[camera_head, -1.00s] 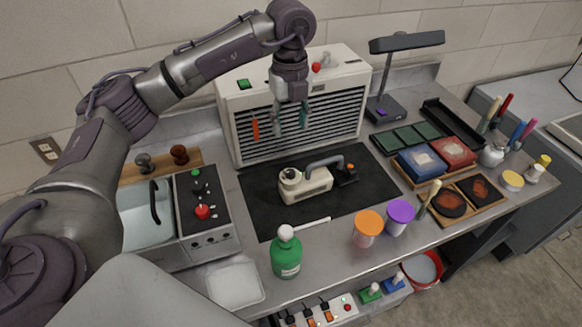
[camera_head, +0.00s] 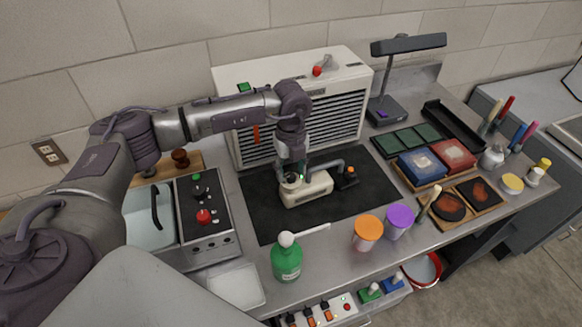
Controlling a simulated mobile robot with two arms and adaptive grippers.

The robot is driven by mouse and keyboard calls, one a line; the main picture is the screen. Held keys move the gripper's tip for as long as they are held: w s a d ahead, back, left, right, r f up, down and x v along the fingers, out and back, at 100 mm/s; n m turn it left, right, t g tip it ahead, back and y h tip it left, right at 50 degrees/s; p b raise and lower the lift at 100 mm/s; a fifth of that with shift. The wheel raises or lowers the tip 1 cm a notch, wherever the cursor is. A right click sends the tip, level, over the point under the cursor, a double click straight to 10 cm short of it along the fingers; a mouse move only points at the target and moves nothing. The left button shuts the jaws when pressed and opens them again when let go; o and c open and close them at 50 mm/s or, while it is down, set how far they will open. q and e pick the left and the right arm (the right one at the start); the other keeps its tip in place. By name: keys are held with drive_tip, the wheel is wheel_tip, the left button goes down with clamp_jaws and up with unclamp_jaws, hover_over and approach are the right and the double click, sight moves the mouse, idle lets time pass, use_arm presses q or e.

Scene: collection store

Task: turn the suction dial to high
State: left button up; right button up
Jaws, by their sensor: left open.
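A small cream unit (camera_head: 313,188) lies on the black mat (camera_head: 262,218), with a grey hose arm (camera_head: 327,164) on its right. A round dial (camera_head: 291,181) sits on top of its left end; I cannot read its setting. My left gripper (camera_head: 291,173) is open, pointing down right over this dial, and partly hides it. I cannot tell whether the fingers touch it. My right gripper is not in view.
A cream louvred box (camera_head: 345,115) stands behind the mat, with a red-tipped lever (camera_head: 317,71) on top. A green bottle (camera_head: 286,261), orange-lidded cup (camera_head: 367,232) and purple-lidded cup (camera_head: 399,219) stand in front. The mat's left part is clear.

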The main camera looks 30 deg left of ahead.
use_arm(q)
drive_tip(key=shift+s+f, duration=0.1)
drive_tip(key=shift+f, duration=0.4)
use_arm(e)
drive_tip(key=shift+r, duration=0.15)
use_arm(q)
clamp_jaws()
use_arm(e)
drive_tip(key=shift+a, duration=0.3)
